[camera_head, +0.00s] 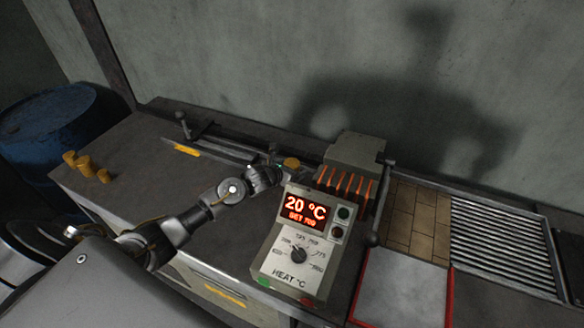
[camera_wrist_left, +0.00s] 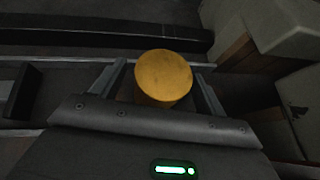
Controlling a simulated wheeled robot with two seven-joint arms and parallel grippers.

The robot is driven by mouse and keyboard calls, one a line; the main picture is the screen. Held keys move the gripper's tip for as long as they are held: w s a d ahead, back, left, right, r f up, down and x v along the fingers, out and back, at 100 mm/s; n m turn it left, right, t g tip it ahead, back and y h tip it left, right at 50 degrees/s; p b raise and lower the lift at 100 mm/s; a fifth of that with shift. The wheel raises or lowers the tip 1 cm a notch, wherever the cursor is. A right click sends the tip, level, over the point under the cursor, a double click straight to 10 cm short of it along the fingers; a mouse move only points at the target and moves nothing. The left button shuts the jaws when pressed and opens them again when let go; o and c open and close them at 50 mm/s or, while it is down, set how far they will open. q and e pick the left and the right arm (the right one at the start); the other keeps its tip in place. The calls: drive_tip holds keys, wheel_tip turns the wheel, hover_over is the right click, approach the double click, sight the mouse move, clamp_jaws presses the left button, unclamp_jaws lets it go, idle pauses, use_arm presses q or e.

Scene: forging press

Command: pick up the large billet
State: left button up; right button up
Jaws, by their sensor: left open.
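A yellow-orange cylindrical billet (camera_head: 291,162) stands on the bench just left of the heater, at the tip of my left gripper (camera_head: 274,172). In the left wrist view the billet (camera_wrist_left: 164,77) shows its round top between the two fingers of my left gripper (camera_wrist_left: 158,84). The fingers are open on either side of it; whether they touch it cannot be told. Smaller-looking yellow billets (camera_head: 84,164) stand together at the bench's left end. My right gripper is not in view.
A heater with glowing orange slots (camera_head: 346,181) stands right of the billet, behind a control box reading 20 °C (camera_head: 300,245). A rail with a handle (camera_head: 215,143) lies behind my left arm. A blue drum (camera_head: 50,125) stands at far left.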

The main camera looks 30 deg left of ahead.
use_arm(q)
drive_tip(key=shift+c, duration=0.3)
clamp_jaws()
drive_tip(key=shift+w+r, duration=0.15)
drive_tip(key=shift+r, duration=0.05)
